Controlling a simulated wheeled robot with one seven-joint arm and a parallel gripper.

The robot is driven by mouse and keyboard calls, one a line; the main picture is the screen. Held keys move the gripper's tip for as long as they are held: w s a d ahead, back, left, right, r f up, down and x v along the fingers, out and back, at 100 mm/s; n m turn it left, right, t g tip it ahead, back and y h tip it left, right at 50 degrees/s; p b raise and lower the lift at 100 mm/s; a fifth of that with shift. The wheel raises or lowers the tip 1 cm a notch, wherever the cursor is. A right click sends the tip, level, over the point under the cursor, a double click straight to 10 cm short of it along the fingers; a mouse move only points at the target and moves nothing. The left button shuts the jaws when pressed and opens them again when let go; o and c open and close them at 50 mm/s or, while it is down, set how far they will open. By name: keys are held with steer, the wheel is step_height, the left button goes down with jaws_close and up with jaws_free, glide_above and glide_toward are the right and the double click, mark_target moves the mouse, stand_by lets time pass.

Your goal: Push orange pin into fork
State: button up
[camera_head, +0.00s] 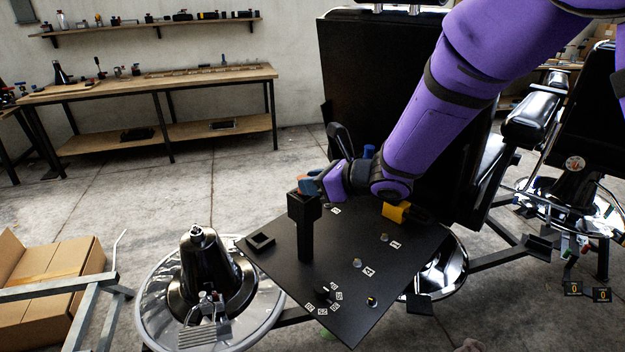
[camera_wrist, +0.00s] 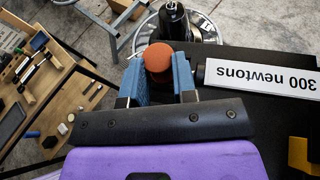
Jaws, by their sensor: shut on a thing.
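The orange pin (camera_wrist: 158,57) shows its round orange end between the two blue fingers of my gripper (camera_wrist: 159,72) in the wrist view. The fingers are shut on it from both sides. In the head view my gripper (camera_head: 311,187) is beside the top of an upright black post with a boxy head (camera_head: 303,207), which seems to be the fork. A small reddish-orange bit of the pin (camera_head: 300,191) shows at that head, partly behind the fingers. How deep the pin sits in the fork cannot be seen.
The post stands on a black board (camera_head: 345,285) with tags and small knobs. A black square frame (camera_head: 261,242) lies at its left corner, and a yellow block (camera_head: 396,212) is on the right. A chrome chair base (camera_head: 160,318) stands at left. A "300 newtons" label (camera_wrist: 262,79) shows in the wrist view.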

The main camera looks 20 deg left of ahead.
steer(key=shift+f, duration=0.3)
steer(key=o, duration=1)
steer(key=shift+o, duration=0.2)
steer(key=shift+d, duration=0.15)
steer(key=v, duration=1)
steer(key=shift+d, duration=0.2)
steer(key=shift+s+r, duration=0.1)
